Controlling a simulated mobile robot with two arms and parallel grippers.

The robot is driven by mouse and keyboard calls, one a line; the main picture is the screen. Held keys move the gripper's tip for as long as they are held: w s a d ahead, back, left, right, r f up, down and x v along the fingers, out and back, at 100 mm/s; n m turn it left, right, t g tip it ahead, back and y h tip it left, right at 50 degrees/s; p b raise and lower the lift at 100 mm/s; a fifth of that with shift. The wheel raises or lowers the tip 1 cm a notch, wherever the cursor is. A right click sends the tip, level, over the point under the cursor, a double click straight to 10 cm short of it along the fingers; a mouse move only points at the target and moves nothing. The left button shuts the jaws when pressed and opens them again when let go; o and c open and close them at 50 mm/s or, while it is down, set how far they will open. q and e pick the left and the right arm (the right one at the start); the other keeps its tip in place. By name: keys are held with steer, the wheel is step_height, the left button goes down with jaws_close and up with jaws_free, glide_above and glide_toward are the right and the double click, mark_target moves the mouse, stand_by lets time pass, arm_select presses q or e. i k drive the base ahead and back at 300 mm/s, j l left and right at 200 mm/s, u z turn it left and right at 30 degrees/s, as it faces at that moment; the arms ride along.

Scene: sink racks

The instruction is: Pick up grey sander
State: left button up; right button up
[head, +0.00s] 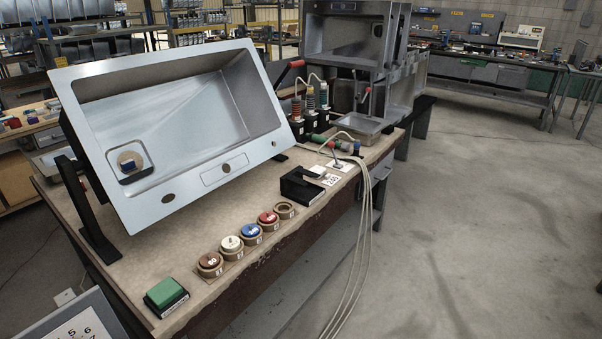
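No tool in the head view can be clearly told as the grey sander. A small grey-and-white piece (338,166) with a hose lies on a white label at the right end of the wooden bench (185,240). A black block-shaped holder (302,187) with an open top sits just in front of it. I cannot tell whether either belongs to a sander. Neither of my grippers is in view.
A steel sink (190,175) stands tilted on black supports on the bench. Round brown, white, blue and red discs (250,231) sit in rings along the front edge, by a green block (165,293). Pale hoses (362,225) hang off the bench. Open floor (470,230) lies right.

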mark_target(310, 114)
steer(key=i+l, duration=0.25)
steer(key=l, duration=0.15)
steer(key=i+l+u, duration=0.1)
steer(key=i+l, duration=0.45)
steer(key=l, duration=0.2)
steer(key=i+l+u, duration=0.15)
steer(key=l, duration=0.25)
steer(key=i+l, duration=0.35)
steer(key=l+u, duration=0.05)
steer(key=l, duration=0.05)
